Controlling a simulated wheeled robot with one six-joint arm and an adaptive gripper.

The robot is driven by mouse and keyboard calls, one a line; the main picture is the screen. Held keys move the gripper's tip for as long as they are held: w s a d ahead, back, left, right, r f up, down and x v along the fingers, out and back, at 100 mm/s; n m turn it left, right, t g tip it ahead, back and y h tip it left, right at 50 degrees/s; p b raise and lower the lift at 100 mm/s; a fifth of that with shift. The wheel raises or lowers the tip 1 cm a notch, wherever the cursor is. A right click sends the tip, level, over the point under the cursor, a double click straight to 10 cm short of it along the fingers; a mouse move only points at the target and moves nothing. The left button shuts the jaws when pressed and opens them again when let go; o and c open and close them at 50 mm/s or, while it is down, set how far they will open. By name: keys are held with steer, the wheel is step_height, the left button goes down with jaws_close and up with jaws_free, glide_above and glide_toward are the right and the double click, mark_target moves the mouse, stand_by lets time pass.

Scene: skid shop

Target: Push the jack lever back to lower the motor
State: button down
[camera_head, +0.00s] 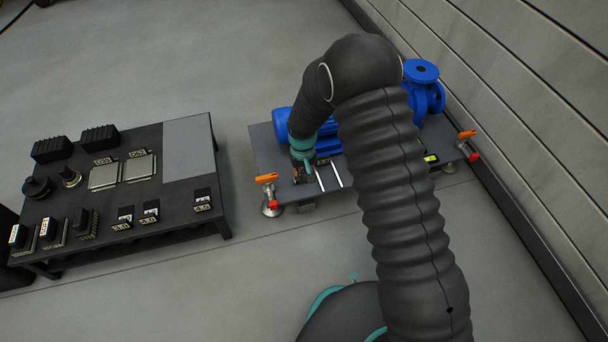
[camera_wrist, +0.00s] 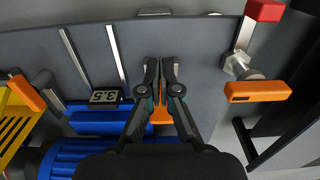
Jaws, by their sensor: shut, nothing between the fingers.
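The blue motor (camera_head: 283,128) rests on the grey skid plate (camera_head: 262,150), partly hidden behind my arm. In the wrist view, its finned side (camera_wrist: 62,160) is at lower left. My gripper (camera_wrist: 162,62) is shut and empty, pointing over the plate. It also shows in the head view (camera_head: 303,178) at the motor's near end. An orange piece (camera_wrist: 160,115) shows between and behind my fingers; touch is unclear. An orange lever (camera_wrist: 258,91) is to their right, apart, beside a rod with a red end (camera_wrist: 265,10). Which orange part is the jack lever is unclear.
Another orange handle (camera_head: 466,134) is at the plate's right end, near the wall (camera_head: 540,110). A blue pump (camera_head: 422,85) stands behind my arm. A black parts table (camera_head: 170,205) stands left.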

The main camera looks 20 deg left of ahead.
steer(key=shift+s+d, duration=0.25)
steer(key=shift+s, duration=0.2)
step_height(320, 180, up, 7)
steer(key=p, duration=0.3)
steer(key=shift+p, duration=0.35)
stand_by(0.4)
steer(key=s+d+r+g+h, duration=0.1)
steer(key=s+d+r, duration=0.1)
steer(key=s+d, duration=0.35)
steer(key=s+d+r+m+t+p, duration=0.1)
steer(key=s+d+r+m+t, duration=0.1)
steer(key=s+d+r, duration=0.3)
steer(key=s+d+r+m+t+p, duration=0.1)
steer(key=s+d+r, duration=0.5)
steer(key=d+r, duration=0.6)
steer(key=s+d+r+m+t+y+p, duration=0.1)
steer(key=s+d+r+m+t, duration=0.2)
steer(key=r, duration=1.8)
steer(key=s+d, duration=0.3)
steer(key=d, duration=0.3)
steer(key=shift+d+t+p, duration=0.25)
steer(key=shift+t+p, duration=0.05)
steer(key=shift+p, duration=0.1)
